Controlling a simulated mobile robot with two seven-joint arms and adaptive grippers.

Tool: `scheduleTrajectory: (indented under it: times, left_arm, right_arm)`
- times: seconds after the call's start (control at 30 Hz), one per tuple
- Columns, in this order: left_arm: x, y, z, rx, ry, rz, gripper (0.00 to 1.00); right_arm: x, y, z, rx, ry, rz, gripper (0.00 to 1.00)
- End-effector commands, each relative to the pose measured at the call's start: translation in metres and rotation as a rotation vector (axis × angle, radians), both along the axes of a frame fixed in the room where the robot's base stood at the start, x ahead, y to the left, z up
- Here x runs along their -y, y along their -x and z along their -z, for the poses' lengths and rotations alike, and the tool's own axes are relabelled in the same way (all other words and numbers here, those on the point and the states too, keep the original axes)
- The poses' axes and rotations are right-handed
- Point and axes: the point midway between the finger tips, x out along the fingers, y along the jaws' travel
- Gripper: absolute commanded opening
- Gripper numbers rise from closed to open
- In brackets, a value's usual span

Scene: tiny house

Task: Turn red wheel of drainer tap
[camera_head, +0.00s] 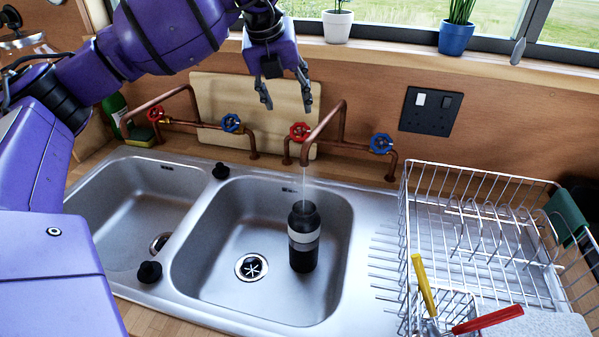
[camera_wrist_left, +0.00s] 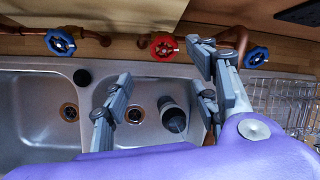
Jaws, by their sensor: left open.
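The drainer-side copper tap (camera_head: 327,125) has a red wheel (camera_head: 299,131) on its left and a blue wheel (camera_head: 381,143) on its right. A thin stream falls from its spout to a black bottle (camera_head: 303,238) standing upright in the right basin. My left gripper (camera_head: 284,97) is open and empty, pointing down above the red wheel, apart from it. In the left wrist view the red wheel (camera_wrist_left: 163,46) shows between and beyond the open fingers, and the bottle (camera_wrist_left: 172,115) lies below it. My right gripper is not in view.
A second tap with its own red wheel (camera_head: 155,114) and blue wheel (camera_head: 231,123) stands left. A wooden board (camera_head: 215,85) leans behind the taps. The wire drainer (camera_head: 480,230) stands right. Potted plants (camera_head: 338,25) line the sill.

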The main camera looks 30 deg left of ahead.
Motion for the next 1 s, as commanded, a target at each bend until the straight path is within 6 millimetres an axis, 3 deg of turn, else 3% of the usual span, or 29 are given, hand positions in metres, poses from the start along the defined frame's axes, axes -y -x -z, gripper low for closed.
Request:
scheduleTrajectory:
  times: [0.43,0.7,1.0]
  left_arm:
    - [0.002,-0.003,0.004,-0.005,-0.034,0.048,0.55]
    - [0.014,-0.021,0.029,-0.059,-0.312,0.429,0.55]
    - [0.010,-0.034,0.062,-0.082,-0.372,0.510,0.55]
  right_arm:
    - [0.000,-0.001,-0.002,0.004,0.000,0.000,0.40]
    - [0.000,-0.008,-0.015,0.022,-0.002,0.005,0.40]
    - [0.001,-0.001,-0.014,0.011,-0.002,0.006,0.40]
